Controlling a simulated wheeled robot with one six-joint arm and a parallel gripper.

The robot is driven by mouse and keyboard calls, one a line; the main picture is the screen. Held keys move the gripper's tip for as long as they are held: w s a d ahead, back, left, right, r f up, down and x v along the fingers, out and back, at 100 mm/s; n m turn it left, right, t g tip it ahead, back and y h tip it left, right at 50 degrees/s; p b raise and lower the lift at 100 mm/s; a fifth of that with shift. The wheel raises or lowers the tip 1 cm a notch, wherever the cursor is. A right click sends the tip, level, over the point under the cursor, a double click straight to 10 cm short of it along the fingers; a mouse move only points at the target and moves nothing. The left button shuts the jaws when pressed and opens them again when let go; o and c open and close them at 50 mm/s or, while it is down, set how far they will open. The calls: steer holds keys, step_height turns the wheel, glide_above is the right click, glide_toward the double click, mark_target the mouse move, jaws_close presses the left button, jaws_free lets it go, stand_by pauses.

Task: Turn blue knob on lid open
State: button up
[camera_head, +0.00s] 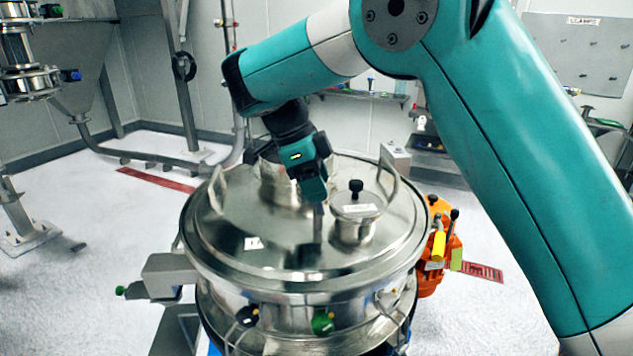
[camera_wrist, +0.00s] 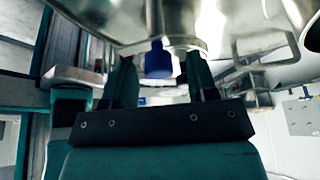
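The round steel lid (camera_head: 290,258) sits on the sifter drum. My gripper (camera_head: 316,203) points down over the middle of the lid, left of a small capped port. In the wrist view, a blue knob (camera_wrist: 158,60) shows between the two spread fingers of my gripper (camera_wrist: 160,72), beside a steel fitting. No contact between the fingers and the knob is visible, and its depth relative to the fingertips is hard to tell. In the head view I cannot make out the blue knob, and my wrist covers part of the lid.
The small port with a black knob (camera_head: 356,189) stands close to the right of my gripper. A metal handle (camera_head: 388,177) rises at the lid's right, and another (camera_head: 217,188) at its left. An orange unit (camera_head: 432,270) is beside the drum.

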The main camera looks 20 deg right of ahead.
steer(key=p+v, duration=1.7)
steer(key=p, duration=0.2)
steer(key=shift+a+r, duration=0.15)
